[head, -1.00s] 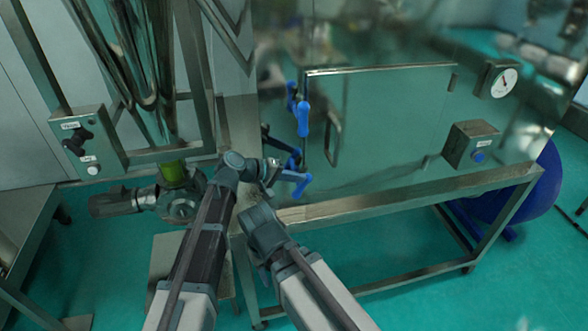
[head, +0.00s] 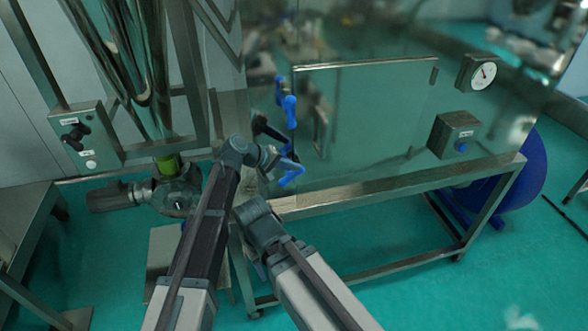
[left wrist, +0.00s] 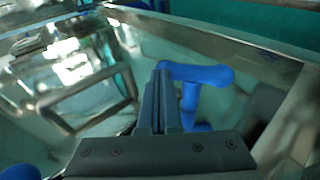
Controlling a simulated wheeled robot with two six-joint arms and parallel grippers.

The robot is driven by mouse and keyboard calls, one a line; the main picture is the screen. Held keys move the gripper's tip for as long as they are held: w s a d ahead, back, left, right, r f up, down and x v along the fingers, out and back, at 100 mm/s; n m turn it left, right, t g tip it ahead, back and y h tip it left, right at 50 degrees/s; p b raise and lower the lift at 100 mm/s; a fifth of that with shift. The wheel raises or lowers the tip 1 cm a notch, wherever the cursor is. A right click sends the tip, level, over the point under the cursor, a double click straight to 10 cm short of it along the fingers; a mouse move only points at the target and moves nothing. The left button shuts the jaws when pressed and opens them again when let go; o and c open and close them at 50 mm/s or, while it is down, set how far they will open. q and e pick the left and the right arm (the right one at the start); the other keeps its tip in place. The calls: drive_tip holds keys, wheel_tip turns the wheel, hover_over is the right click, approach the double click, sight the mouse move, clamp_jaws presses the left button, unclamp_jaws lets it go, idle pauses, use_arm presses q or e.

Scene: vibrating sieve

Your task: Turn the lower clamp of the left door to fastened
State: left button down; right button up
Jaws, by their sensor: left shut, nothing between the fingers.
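The lower clamp (head: 291,171) of the left door is blue and sits at the door's left edge, below the blue upper clamp (head: 288,102). My left gripper (head: 271,156) is right beside the lower clamp in the head view, partly hidden by its own wrist. In the left wrist view its fingers (left wrist: 159,100) are together and empty. The blue clamp handle (left wrist: 197,74) lies just to the right of the fingertips; I cannot tell whether they touch. My right gripper is not visible; only the right arm shows.
The door (head: 370,120) has a metal handle (head: 320,132). A steel frame rail (head: 390,188) runs below it. A grey control box (head: 454,133) and a round gauge (head: 483,76) are at the right. A pipe with a green section (head: 167,164) stands left of my arm.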

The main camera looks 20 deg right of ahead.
sight(302, 170)
use_arm(q)
drive_tip(key=shift+w+d, duration=0.1)
drive_tip(key=shift+d, duration=0.05)
drive_tip(key=shift+d+f, duration=0.1)
drive_tip(key=shift+d, duration=0.15)
drive_tip(key=shift+d+f+b, duration=0.3)
drive_tip(key=shift+d+b, duration=0.05)
drive_tip(key=shift+d, duration=0.45)
drive_tip(key=shift+d+f, duration=0.1)
drive_tip(key=shift+d, duration=0.05)
drive_tip(key=shift+d+f, duration=0.1)
drive_tip(key=shift+d, duration=0.1)
idle(0.4)
drive_tip(key=p+v, duration=0.7)
drive_tip(key=v, duration=0.5)
drive_tip(key=shift+r, duration=0.2)
drive_tip(key=c, duration=1.5)
unclamp_jaws()
drive_tip(key=shift+a+r+p, duration=0.35)
drive_tip(key=shift+a+p, duration=0.15)
drive_tip(key=shift+a, duration=0.2)
drive_tip(key=shift+c, duration=0.2)
